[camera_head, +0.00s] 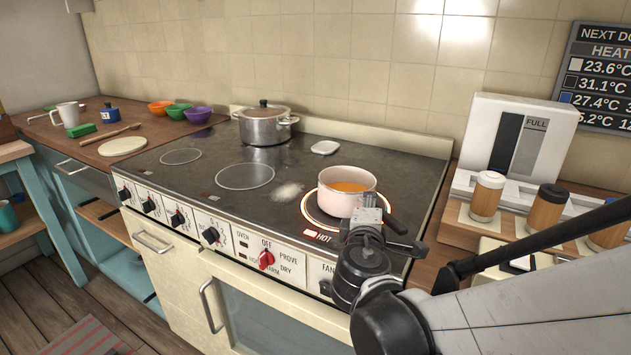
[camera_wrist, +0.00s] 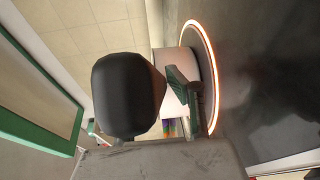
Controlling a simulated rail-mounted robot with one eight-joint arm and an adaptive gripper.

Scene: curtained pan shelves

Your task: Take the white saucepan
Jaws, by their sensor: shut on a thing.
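The white saucepan (camera_head: 340,205), with orange contents, sits upright on a glowing hob ring (camera_head: 308,206) at the front right of the cooker. Its dark handle (camera_head: 396,224) points to the right and towards me. My gripper (camera_head: 371,214) is at the pan's near right side, shut on the saucepan by the handle; the arm hides part of the grip. In the wrist view, part of the pale pan wall (camera_wrist: 172,106) shows beside the glowing ring (camera_wrist: 214,75). A large dark rounded shape hides much of the pan there.
A lidded steel pot (camera_head: 264,126) stands at the back of the cooktop (camera_head: 235,198). A small white dish (camera_head: 325,147) lies behind the saucepan. Jars (camera_head: 488,196) and a white dispenser (camera_head: 517,135) stand close on the right. The cooktop's left front is clear.

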